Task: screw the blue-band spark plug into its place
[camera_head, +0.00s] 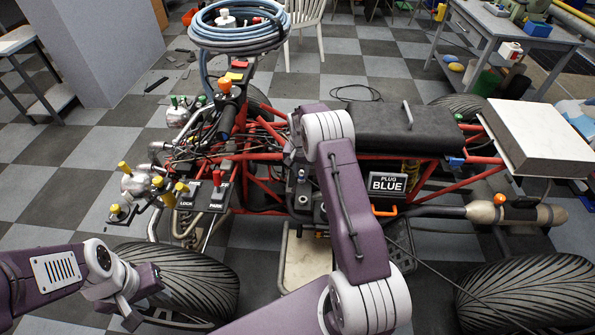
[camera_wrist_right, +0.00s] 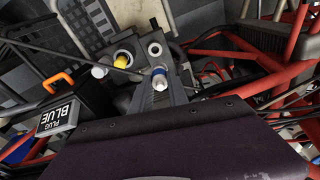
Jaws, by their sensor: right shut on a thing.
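The blue-band spark plug (camera_wrist_right: 159,79), white with a blue ring, shows in the right wrist view. My right gripper (camera_wrist_right: 161,90) is shut on it beside a grey block with round openings (camera_wrist_right: 155,48). I cannot tell whether the plug's tip is inside an opening. A black sign reading PLUG BLUE (camera_head: 388,184) stands right of the arm, and it also shows in the right wrist view (camera_wrist_right: 56,117). My left gripper (camera_head: 142,297) is open and empty at the lower left, over a tyre.
A yellow-ringed part (camera_wrist_right: 119,62) and a white part (camera_wrist_right: 99,71) are close to the plug. Red frame tubes (camera_head: 262,185), yellow-knobbed valves (camera_head: 158,182) and LOCK and PARK levers (camera_head: 216,180) crowd the vehicle. A coiled blue hose (camera_head: 238,32) stands behind.

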